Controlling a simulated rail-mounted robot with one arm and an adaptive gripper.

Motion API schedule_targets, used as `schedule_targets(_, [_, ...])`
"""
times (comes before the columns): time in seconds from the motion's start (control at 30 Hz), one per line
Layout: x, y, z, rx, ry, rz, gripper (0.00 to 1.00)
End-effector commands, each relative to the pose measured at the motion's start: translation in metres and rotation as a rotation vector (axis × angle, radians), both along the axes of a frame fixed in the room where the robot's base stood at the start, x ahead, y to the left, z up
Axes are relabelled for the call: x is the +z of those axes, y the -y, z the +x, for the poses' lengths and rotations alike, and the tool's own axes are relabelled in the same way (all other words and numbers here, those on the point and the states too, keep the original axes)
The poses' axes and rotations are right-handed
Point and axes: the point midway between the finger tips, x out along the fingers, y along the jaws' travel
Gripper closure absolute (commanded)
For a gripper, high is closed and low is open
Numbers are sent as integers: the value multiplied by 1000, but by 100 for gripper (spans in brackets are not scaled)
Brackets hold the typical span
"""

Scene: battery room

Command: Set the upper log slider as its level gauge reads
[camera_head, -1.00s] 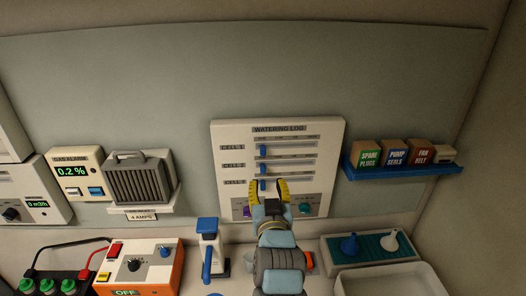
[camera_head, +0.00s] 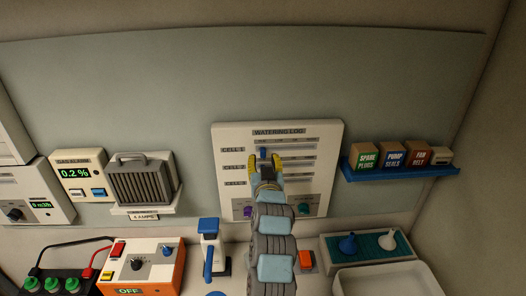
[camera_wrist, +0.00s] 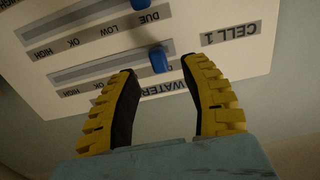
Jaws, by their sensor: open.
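The watering log panel (camera_head: 226,200) is a cream board on the wall with labelled slider rows. My gripper (camera_head: 264,160) is open in front of it, at the cell 1 row. The upper slider's blue knob (camera_wrist: 158,58) shows between and just beyond the yellow fingertips in the wrist view. It stands at the end of its track beside the CELL 1 label (camera_wrist: 231,33), at the DUE end. I cannot tell whether the fingers touch it. The lower knobs are hidden behind my gripper in the head view. I cannot make out a level gauge.
A blue shelf (camera_head: 400,174) with small boxes is right of the panel. A gas alarm (camera_head: 82,174) and grey vented unit (camera_head: 142,182) are left.

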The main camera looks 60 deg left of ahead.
Motion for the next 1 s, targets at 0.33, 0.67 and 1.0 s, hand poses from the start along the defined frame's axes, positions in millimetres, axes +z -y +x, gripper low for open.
schedule_targets(0.33, [0,-30,13,0,-1,-2,54])
schedule_targets(0.67, [0,-38,17,-1,2,1,54])
schedule_targets(1.0, [0,-38,17,-1,0,1,94])
